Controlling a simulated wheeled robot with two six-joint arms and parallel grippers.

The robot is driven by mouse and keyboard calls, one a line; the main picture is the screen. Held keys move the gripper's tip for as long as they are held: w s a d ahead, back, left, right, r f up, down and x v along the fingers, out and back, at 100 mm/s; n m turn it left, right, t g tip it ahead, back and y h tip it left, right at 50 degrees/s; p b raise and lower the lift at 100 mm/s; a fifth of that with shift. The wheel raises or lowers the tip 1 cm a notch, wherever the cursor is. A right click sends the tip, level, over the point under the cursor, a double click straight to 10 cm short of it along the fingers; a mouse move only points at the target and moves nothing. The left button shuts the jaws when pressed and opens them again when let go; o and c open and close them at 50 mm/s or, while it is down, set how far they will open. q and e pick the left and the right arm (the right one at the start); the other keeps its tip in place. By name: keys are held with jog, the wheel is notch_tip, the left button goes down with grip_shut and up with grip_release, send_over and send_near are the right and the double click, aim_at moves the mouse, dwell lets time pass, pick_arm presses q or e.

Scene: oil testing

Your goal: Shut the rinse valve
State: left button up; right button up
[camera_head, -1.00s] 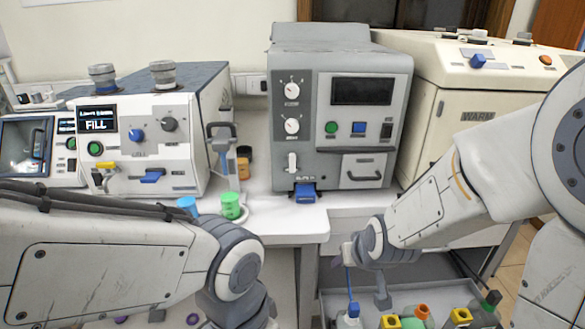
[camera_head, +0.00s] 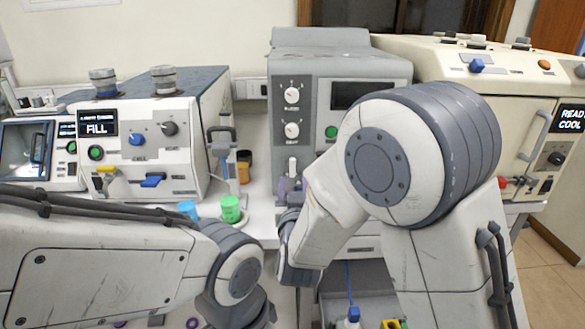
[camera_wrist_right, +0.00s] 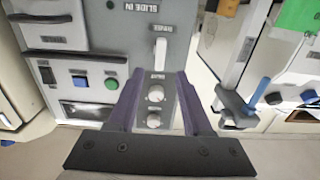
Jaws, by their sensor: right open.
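A white lever (camera_head: 292,166) sits low on the front left of the grey instrument (camera_head: 340,42), below two white dials. It points up in the head view, and it also shows in the right wrist view (camera_wrist_right: 160,52). My right gripper (camera_head: 291,188) is just in front of this lever. In the right wrist view its purple fingers (camera_wrist_right: 158,76) are open, apart and empty, with the lever beyond the tips. The white FILL machine has a yellow lever (camera_head: 106,170) and a blue lever (camera_head: 152,181). My left gripper is out of view.
A green-capped cup (camera_head: 231,208) and a blue-capped cup (camera_head: 187,208) stand on the bench left of my right gripper. A blue-handled part (camera_head: 223,160) stands between the machines. The beige cabinet (camera_head: 510,125) is at the right. Bottles sit in a low tray below.

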aim_at(292, 168)
jog(key=w+p, duration=0.1)
jog(key=w, duration=0.6)
jog(key=shift+w+a, duration=0.15)
jog(key=shift+w, duration=0.1)
grip_shut()
